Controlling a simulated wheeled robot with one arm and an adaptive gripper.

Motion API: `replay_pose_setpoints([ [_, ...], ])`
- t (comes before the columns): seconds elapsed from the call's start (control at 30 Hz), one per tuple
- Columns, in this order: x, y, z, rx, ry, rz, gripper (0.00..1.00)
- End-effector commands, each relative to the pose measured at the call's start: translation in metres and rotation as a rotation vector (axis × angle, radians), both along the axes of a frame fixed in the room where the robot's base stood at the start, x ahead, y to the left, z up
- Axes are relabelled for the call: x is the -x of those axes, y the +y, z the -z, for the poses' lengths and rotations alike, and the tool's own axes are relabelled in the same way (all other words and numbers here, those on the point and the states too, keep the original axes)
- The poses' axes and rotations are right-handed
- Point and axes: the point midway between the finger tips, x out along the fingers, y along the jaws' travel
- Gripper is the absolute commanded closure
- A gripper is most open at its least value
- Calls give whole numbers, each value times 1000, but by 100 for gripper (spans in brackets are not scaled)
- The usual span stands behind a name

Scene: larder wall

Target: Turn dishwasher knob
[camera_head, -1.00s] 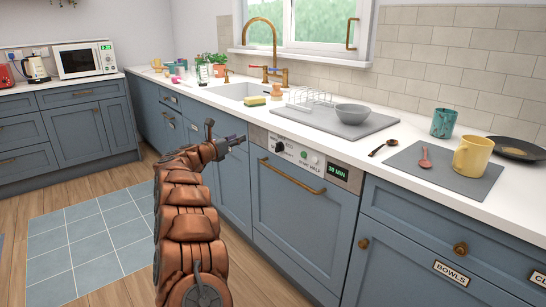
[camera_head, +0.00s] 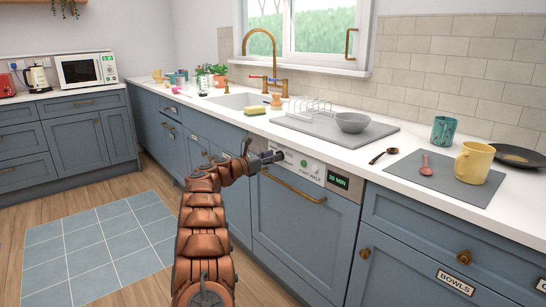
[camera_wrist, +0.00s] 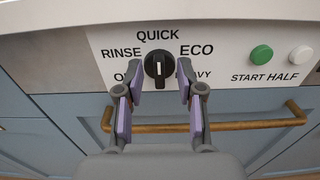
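The dishwasher knob (camera_wrist: 158,68) is black and round with a white pointer line that points up toward QUICK. RINSE and ECO are printed beside it; the lower labels are partly hidden by the fingers. My gripper (camera_wrist: 159,75) is open, with one fingertip on each side of the knob and a visible gap to it on both sides. Whether the fingers have reached its depth is hard to tell.
A green button (camera_wrist: 261,55) and a white button (camera_wrist: 302,56) sit right of the knob. The 30 MIN display (camera_head: 338,181) is at the panel's right end. The worktop edge (camera_head: 330,157) overhangs above.

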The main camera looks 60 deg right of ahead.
Motion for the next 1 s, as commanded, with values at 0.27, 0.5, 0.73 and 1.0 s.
replay_pose_setpoints([
  [0.27, 2, -9, -1, 2, -2, -2, 62],
  [0.5, 2, -9, 0, 0, -1, -3, 65],
  [0.73, 2, -9, 0, 0, 0, -3, 89],
  [1.0, 2, -9, 0, 0, 0, -2, 100],
])
